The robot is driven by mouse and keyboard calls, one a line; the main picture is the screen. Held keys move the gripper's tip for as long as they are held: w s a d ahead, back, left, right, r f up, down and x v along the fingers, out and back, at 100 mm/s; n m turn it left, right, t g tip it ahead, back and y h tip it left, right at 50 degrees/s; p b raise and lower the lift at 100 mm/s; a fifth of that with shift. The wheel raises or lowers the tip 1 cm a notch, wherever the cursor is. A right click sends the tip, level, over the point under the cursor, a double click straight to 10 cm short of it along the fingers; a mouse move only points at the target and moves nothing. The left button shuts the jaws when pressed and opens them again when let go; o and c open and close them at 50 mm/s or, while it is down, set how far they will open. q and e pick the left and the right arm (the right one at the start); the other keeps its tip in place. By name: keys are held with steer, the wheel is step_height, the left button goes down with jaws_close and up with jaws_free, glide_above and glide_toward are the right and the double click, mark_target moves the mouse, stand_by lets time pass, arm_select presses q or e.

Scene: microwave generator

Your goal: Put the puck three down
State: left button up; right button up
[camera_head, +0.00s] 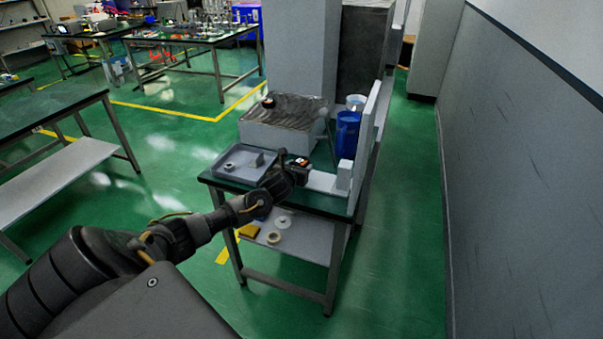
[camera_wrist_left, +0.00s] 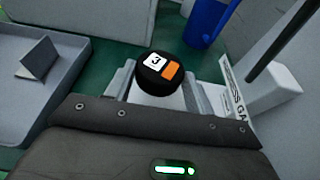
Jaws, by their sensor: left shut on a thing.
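The puck three (camera_wrist_left: 158,75) is a short black disc with a white "3" label and an orange patch on top. In the head view the puck (camera_head: 300,161) is at the end of my left arm, over the right part of the small table (camera_head: 325,202). My left gripper (camera_head: 296,167) is shut on the puck, which looks about level. A pale grey plate or rail lies below and beside it; I cannot tell whether the puck touches it. My right gripper is not in view.
A grey tray (camera_head: 228,175) holding small parts stands left of the gripper. A grey box (camera_head: 285,125) with a dark puck (camera_head: 268,102) on top is behind. A blue jug (camera_head: 347,133) and an upright white panel (camera_head: 369,130) stand at the right.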

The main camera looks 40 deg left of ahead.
arm_select(q)
steer(key=shift+w+f, duration=0.3)
steer(key=f, duration=0.3)
steer(key=shift+w+p, duration=0.3)
steer(key=shift+p, duration=0.1)
steer(key=shift+f, duration=0.15)
steer(key=shift+f, duration=0.2)
steer(key=o, duration=1)
steer(key=shift+f+b, duration=0.1)
steer(key=shift+b, duration=0.2)
steer(key=v, duration=0.3)
steer(key=b+v, duration=0.1)
steer(key=v, duration=0.3)
steer(key=b+v, duration=0.1)
steer(key=v, duration=0.3)
steer(key=shift+s+a, duration=0.1)
steer(key=shift+a, duration=0.25)
